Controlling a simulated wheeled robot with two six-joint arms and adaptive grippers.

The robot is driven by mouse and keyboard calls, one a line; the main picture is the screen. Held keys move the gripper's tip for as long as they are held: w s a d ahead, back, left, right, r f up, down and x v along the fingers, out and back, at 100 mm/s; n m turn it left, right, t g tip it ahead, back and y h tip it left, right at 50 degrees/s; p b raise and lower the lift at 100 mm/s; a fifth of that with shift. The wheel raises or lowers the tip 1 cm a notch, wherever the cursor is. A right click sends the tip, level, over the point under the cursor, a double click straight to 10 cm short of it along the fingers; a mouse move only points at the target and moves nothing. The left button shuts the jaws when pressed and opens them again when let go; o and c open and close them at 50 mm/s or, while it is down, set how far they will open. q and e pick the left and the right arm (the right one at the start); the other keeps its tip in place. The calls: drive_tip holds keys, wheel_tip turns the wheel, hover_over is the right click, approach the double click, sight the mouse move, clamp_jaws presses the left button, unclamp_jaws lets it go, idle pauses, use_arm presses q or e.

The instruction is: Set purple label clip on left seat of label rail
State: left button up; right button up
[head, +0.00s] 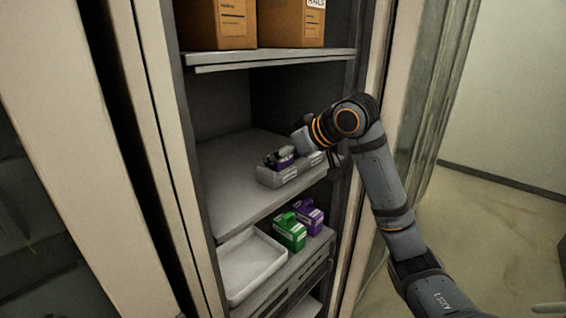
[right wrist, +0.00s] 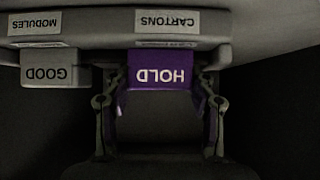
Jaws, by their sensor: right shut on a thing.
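The purple label clip (right wrist: 160,70), marked HOLD, is between the fingers of my right gripper (right wrist: 160,92), which is shut on it. In the right wrist view its lettering is upside down, and it lies against the grey label rail's edge (right wrist: 120,28), below the CARTONS label. I cannot tell whether it is seated. My left gripper is not in view.
A grey clip marked GOOD (right wrist: 56,72) hangs beside the purple clip. The shelf (head: 232,180) left of the rail is bare. Below stand a white tray (head: 236,286), a green box (head: 289,233) and a purple box (head: 311,217). Cartons (head: 221,24) sit on the shelf above.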

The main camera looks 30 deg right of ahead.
drive_tip(key=shift+s+a+r, duration=0.1)
drive_tip(key=shift+a+r, duration=0.05)
drive_tip(key=shift+a, duration=0.2)
drive_tip(key=o, duration=0.9)
drive_tip(key=shift+c, duration=0.2)
drive_tip(key=shift+o, duration=1.1)
drive_tip(key=shift+d, duration=0.1)
drive_tip(key=shift+s+r, duration=0.15)
drive_tip(key=shift+s, duration=0.05)
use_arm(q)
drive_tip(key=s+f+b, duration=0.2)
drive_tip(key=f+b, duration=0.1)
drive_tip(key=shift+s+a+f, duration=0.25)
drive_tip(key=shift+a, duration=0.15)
use_arm(e)
drive_tip(key=v, duration=1.1)
drive_tip(key=shift+s+d+r, duration=0.15)
drive_tip(key=shift+d+r, duration=0.05)
drive_tip(key=shift+r, duration=0.05)
